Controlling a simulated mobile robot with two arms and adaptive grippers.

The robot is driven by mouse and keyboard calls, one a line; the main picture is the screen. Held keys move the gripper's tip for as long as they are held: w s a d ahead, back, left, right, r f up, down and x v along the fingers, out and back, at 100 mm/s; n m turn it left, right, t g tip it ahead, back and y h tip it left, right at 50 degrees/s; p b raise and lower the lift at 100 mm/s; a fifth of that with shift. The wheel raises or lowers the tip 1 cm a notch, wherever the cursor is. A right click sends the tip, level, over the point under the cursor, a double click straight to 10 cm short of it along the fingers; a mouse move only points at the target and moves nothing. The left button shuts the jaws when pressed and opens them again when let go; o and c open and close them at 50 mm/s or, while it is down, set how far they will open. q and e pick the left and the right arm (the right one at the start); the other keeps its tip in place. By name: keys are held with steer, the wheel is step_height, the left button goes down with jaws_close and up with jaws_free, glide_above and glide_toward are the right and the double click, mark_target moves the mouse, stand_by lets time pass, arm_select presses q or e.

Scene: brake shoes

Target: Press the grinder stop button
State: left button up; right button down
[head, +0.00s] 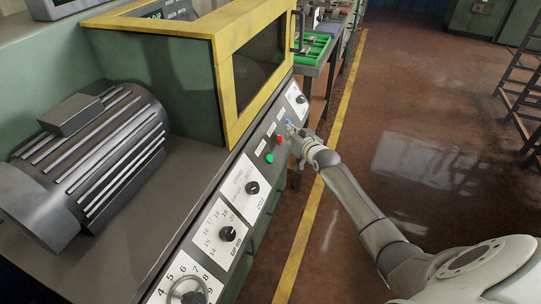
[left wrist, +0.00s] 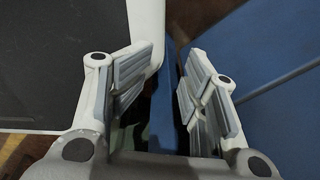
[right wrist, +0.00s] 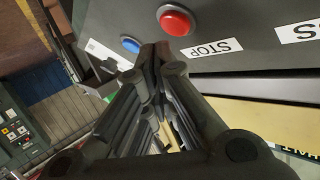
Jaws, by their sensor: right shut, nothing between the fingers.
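The red button (head: 280,139) sits on the grinder's sloped front panel, between a green button (head: 269,158) and a blue button (head: 289,122). In the right wrist view the red button (right wrist: 175,20) is beside a label reading STOP (right wrist: 210,48), with the blue button (right wrist: 131,45) to its left. My right gripper (right wrist: 155,50) is shut and empty, its tips close to the panel near the red and blue buttons. I cannot tell whether the tips touch anything. My left gripper (left wrist: 170,57) is open and empty in the left wrist view, and out of the head view.
The grinder's yellow-framed guard (head: 228,60) rises behind the panel. Black knobs (head: 227,234) line the panel toward the front, and a ribbed motor (head: 95,150) sits at left. A green tray (head: 312,48) stands on a table beyond. The floor at right is open.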

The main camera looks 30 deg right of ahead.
arm_select(q)
steer(key=r+p, duration=0.1)
steer(key=r, duration=0.1)
steer(key=d+r+p, duration=0.1)
steer(key=p, duration=0.1)
steer(key=shift+s+d+r, duration=0.1)
steer(key=shift+s+r, duration=0.05)
steer(key=shift+r, duration=0.25)
arm_select(e)
steer(key=s+d+r, duration=0.2)
steer(key=s+r, duration=0.1)
steer(key=shift+s+d, duration=0.1)
steer(key=shift+d, duration=0.25)
